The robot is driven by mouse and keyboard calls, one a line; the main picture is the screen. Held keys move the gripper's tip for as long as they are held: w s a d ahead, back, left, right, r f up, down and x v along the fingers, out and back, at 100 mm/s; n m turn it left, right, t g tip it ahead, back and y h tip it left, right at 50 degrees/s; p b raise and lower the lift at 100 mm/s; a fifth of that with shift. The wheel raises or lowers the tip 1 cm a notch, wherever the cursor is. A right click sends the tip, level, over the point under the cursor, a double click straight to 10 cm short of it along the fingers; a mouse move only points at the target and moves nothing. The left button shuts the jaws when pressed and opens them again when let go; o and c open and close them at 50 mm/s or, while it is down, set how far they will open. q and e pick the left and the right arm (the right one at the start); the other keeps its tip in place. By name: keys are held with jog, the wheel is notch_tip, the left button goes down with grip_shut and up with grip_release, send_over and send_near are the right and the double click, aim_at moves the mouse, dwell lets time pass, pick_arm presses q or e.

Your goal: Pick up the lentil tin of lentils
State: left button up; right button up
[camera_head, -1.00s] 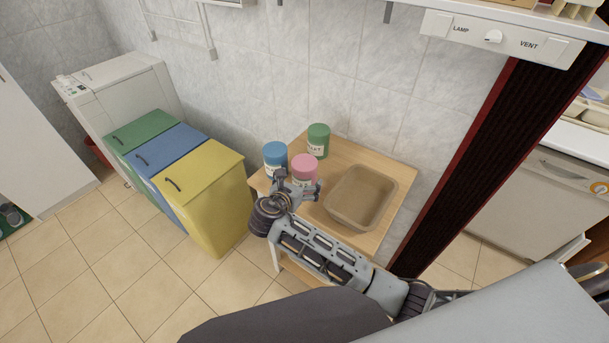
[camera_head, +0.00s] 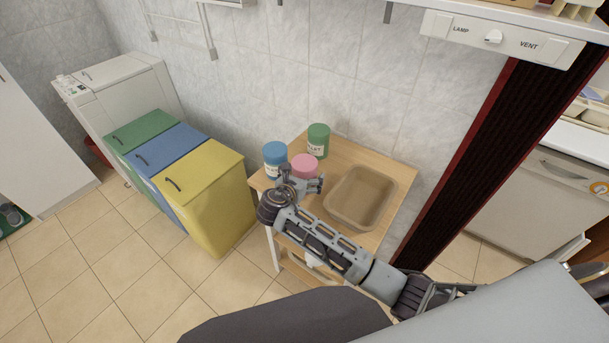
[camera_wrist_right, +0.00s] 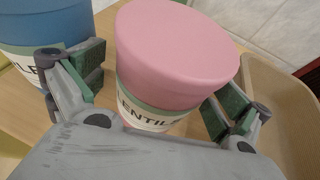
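My right gripper (camera_head: 303,184) is at the tin's near side. In the right wrist view its two fingers (camera_wrist_right: 160,92) stand apart on either side of the tin. A gap shows at the left finger; contact on the right cannot be told. The tin's lower part is hidden by the gripper. My left gripper is not in view.
A blue tin (camera_head: 275,158) stands close left of the pink one, near the left finger. A green tin (camera_head: 318,141) stands behind. A tan bin (camera_head: 360,198) is to the right on the wooden table (camera_head: 388,172). A yellow cabinet (camera_head: 218,205) stands left.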

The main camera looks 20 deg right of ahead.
aim_at(304, 163)
jog(key=c, duration=1.3)
jog(key=shift+r, duration=0.1)
jog(key=shift+r, duration=4.95)
